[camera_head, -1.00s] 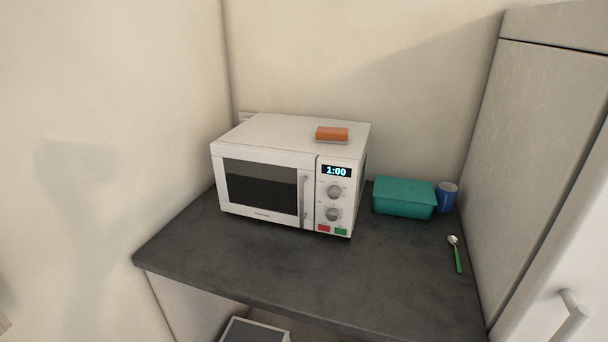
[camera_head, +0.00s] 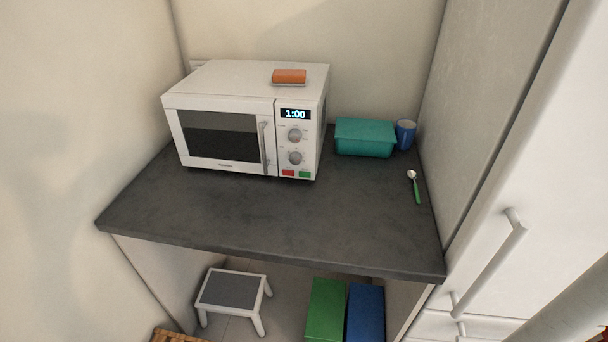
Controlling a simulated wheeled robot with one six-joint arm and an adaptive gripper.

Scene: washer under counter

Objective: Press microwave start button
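A white microwave (camera_head: 245,117) stands on the dark counter, its door shut and its display (camera_head: 295,114) reading 1:00. Two grey knobs sit below the display. Under them are a red button (camera_head: 288,173) and a green button (camera_head: 305,174) side by side at the panel's bottom; their labels are too small to read. My gripper does not show in the view. A pale tubular part at the lower right edge may be part of my arm.
An orange block (camera_head: 289,76) lies on the microwave. A teal container (camera_head: 365,138), blue mug (camera_head: 405,134) and green-handled spoon (camera_head: 415,187) are to the right. The counter (camera_head: 270,219) is clear in front. A step stool (camera_head: 232,290) and green and blue boxes (camera_head: 365,312) are below. A tall white cabinet (camera_head: 530,190) stands right.

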